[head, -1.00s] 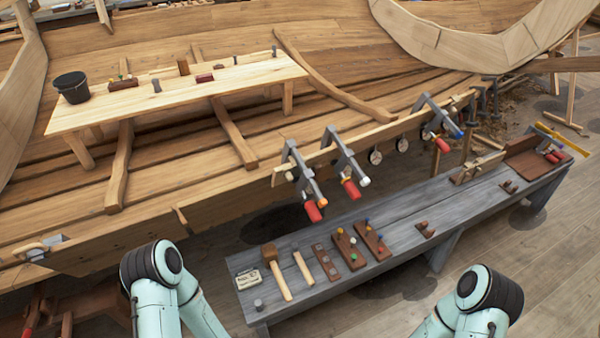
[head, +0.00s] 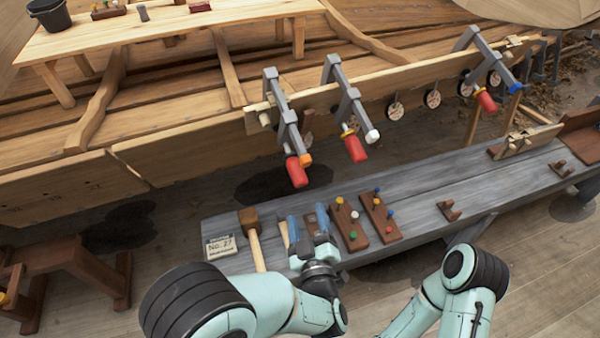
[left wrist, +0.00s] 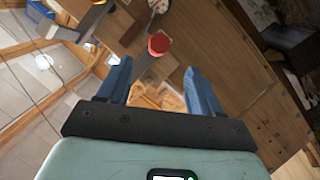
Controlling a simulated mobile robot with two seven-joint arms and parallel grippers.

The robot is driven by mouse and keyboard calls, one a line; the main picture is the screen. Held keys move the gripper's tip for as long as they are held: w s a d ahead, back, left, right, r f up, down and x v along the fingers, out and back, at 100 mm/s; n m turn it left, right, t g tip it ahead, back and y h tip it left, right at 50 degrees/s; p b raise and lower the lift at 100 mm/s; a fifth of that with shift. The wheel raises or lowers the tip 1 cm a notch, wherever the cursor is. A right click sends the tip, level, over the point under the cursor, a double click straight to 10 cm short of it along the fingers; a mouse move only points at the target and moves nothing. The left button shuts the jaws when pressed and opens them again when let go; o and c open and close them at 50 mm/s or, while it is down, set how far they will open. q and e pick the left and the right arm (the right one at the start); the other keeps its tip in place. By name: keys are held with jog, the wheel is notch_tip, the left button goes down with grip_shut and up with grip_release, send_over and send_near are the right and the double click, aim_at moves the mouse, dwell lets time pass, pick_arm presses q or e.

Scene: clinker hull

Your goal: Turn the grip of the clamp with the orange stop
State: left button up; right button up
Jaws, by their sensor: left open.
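The clamp with the orange stop (head: 305,160) is the leftmost of three grey clamps on the plank edge. Its red grip (head: 296,173) hangs from the lower end of its bar, tilted. My left gripper (head: 308,228) has blue fingers, open and empty, and shows below that grip in the head view, apart from it. In the left wrist view a red round end (left wrist: 159,44) shows beyond and between the open fingertips (left wrist: 156,72); I cannot tell for sure which clamp it belongs to. My right arm shows at the lower right, but its gripper is out of view.
A clamp with a white stop (head: 373,136) is close on the right; one with a blue stop (head: 514,88) is farther right. The grey bench (head: 420,190) below carries a mallet (head: 250,230), a number card (head: 220,247) and peg blocks (head: 380,216).

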aim_at(299, 174)
pick_arm(q)
jog(key=w, duration=0.4)
jog(key=w+a, duration=0.1)
jog(key=w, duration=0.3)
jog(key=w+a, duration=0.1)
jog(key=w, duration=0.4)
jog(key=shift+r, duration=0.15)
jog(key=c, duration=1)
